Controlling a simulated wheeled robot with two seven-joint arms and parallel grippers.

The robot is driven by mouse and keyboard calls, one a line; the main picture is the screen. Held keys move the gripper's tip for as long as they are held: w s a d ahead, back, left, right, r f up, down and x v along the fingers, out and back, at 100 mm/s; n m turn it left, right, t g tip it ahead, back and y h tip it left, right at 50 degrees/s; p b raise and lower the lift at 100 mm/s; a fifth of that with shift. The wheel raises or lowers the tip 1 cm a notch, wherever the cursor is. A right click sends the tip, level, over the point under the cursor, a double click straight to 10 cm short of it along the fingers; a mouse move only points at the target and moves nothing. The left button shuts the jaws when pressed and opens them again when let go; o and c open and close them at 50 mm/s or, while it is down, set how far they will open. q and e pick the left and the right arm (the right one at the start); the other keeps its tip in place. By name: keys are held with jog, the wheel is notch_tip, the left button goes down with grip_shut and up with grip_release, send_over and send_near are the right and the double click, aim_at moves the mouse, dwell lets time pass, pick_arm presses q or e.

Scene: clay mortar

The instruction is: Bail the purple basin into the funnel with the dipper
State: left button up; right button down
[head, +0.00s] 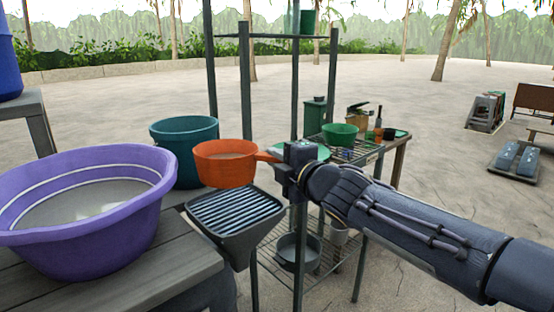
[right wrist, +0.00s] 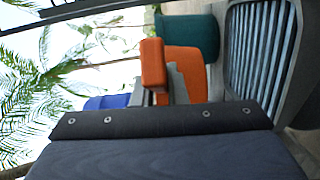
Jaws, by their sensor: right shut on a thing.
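The purple basin (head: 85,258) with a white stripe stands on the wooden table at the left, holding greyish liquid. The orange dipper (head: 225,173) is upright over the back of the grated funnel (head: 236,215), with greyish contents in its cup. My right gripper (head: 280,160) is shut on the dipper's handle, reaching in from the right. In the right wrist view the orange handle (right wrist: 153,65) shows between the fingers, with the funnel's slatted grate (right wrist: 258,50) at the right. Whether the dipper touches the funnel I cannot tell. My left gripper is not in view.
A teal tub (head: 183,145) stands behind the basin, close to the dipper. A metal rack (head: 245,80) rises behind the funnel, with a grey pan (head: 298,252) low down. A green bowl (head: 340,134) and bottles stand on a back table. Open sand lies beyond.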

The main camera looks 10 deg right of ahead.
notch_tip(320, 180, down, 6)
jog(key=s+a+m+g+p, duration=0.2)
jog(key=m+g+p, duration=0.1)
jog(key=p, duration=0.6)
jog(key=w+r+m+g+p, duration=0.1)
jog(key=m+g+p, duration=0.1)
jog(key=p, duration=1.2)
jog(key=w+d+r+m+g+p, duration=0.1)
jog(key=w+m+g+p, duration=0.1)
jog(key=p, duration=1.3)
jog(key=w+d+r+m+g+y+p, duration=0.1)
jog(key=g+p, duration=0.3)
jog(key=p, duration=1)
jog(key=shift+w+d+m+p, duration=0.25)
jog(key=shift+w+m+p, duration=0.05)
jog(key=shift+m, duration=0.5)
jog(key=shift+f, duration=0.1)
